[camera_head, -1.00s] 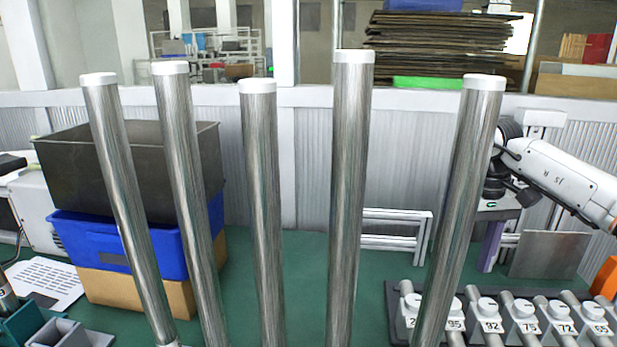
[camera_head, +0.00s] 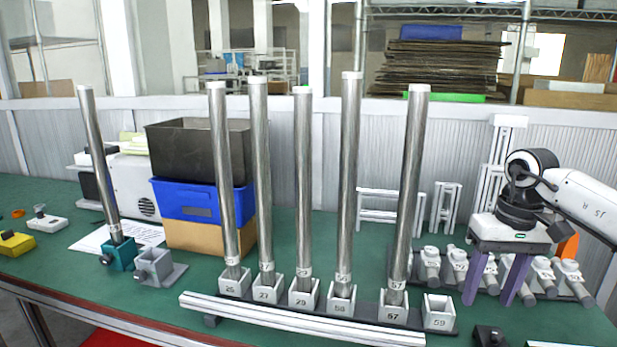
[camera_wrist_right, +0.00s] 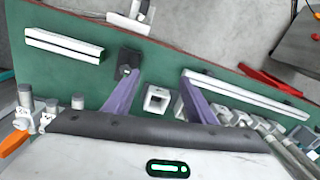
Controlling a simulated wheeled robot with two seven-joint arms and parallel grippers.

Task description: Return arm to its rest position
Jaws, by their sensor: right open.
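My right gripper (camera_head: 489,302) is in the right of the head view, fingers pointing down over the table. Its two purple fingers are apart with nothing between them. They also show in the right wrist view (camera_wrist_right: 161,76), on either side of a pale empty-looking holder. My white right arm (camera_head: 585,203) comes in from the right edge. My left gripper is not in view.
Several tall metal tubes (camera_head: 302,180) stand in a row of numbered holders; the end holder (camera_head: 439,311) is empty. Another tube (camera_head: 98,165) stands in a teal holder at left. Short pieces (camera_head: 542,268) lie behind my gripper. A white rail (camera_head: 300,320) runs along the front.

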